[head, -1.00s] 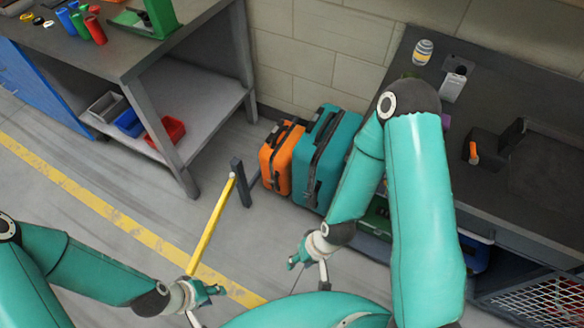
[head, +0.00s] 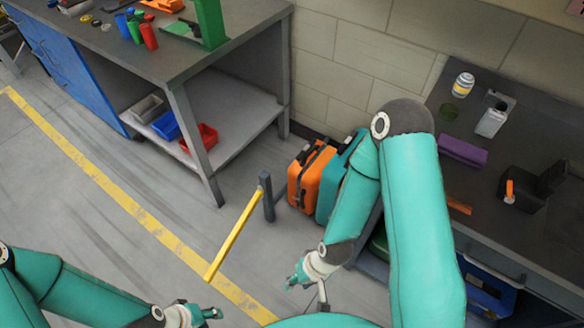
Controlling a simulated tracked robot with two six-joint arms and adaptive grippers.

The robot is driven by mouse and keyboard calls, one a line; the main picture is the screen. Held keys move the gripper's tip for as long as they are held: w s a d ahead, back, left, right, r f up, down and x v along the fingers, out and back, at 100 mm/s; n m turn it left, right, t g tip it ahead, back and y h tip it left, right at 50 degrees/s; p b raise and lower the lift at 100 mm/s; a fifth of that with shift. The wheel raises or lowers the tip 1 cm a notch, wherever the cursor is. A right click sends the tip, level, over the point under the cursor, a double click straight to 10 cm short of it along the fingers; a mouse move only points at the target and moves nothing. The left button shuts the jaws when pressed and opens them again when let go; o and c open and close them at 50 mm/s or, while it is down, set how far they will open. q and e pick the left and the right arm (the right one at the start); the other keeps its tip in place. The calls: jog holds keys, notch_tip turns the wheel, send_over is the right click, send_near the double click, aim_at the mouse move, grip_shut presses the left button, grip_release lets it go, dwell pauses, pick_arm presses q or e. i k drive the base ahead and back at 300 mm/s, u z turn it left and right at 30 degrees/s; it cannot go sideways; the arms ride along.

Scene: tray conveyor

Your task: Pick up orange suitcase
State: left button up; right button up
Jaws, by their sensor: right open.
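The orange suitcase (head: 308,174) stands upright on the floor against the wall, with a dark handle on top. A teal suitcase (head: 331,186) stands right beside it, partly hidden by my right arm. My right gripper (head: 305,284) is open and empty, in front of the suitcases and well apart from them. My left gripper (head: 207,315) is at the bottom edge, partly cut off, far from the suitcases; its jaw state is unclear.
A yellow barrier bar (head: 234,234) on a dark post (head: 267,196) stands in front of the orange suitcase. A workbench (head: 187,70) with a lower shelf is at left, a dark counter (head: 460,190) at right. Open floor lies at left.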

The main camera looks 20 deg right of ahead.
aim_at(304, 178)
jog(key=u, duration=0.1)
jog(key=i, duration=1.25)
jog(key=z, duration=0.35)
